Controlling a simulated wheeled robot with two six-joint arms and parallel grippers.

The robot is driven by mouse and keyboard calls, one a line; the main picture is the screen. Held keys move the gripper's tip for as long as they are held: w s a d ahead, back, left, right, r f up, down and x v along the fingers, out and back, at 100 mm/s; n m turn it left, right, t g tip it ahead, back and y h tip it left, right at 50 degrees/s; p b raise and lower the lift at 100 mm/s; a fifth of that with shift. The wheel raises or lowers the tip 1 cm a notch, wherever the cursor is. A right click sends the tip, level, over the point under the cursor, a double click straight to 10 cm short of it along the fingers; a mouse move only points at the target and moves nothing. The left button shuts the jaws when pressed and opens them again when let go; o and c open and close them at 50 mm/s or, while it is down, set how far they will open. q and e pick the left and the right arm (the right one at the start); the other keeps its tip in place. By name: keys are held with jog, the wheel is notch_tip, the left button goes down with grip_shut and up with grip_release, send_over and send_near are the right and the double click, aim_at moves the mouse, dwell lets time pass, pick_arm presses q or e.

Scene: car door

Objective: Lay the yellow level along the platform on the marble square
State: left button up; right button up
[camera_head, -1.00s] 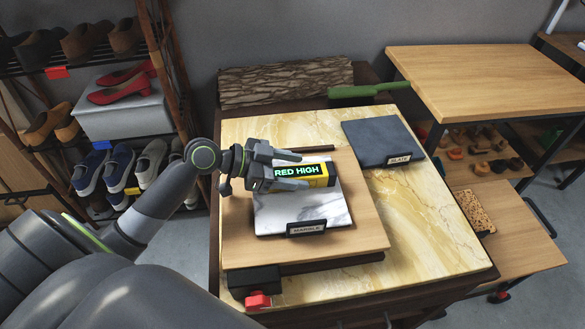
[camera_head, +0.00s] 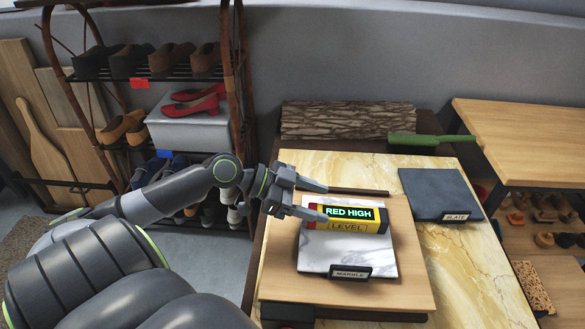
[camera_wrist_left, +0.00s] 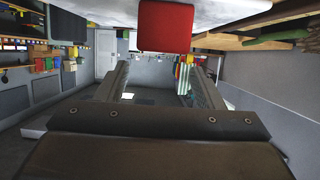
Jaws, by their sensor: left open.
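The yellow level (camera_head: 347,226) lies on the white marble square (camera_head: 342,255), across its back part. Its dark display reads RED HIGH in green. The marble square sits on the light wooden platform (camera_head: 405,285) and has a MARBLE label at its front. My left gripper (camera_head: 325,203) is open at the left end of the level, its fingers pointing right. Its tips are close to that end; I cannot tell whether they touch it. The open fingers (camera_wrist_left: 155,78) also show in the left wrist view. My right gripper is not in view.
A slate square (camera_head: 440,192) with a SLATE label lies to the right on the yellow stone top (camera_head: 465,270). A green-handled tool (camera_head: 425,139) and a bark log (camera_head: 345,120) are behind. A shoe rack (camera_head: 150,75) stands at the left.

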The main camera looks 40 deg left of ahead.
pick_arm(q)
jog(key=v, duration=0.3)
jog(key=shift+p+v, duration=0.7)
jog(key=shift+v, duration=0.35)
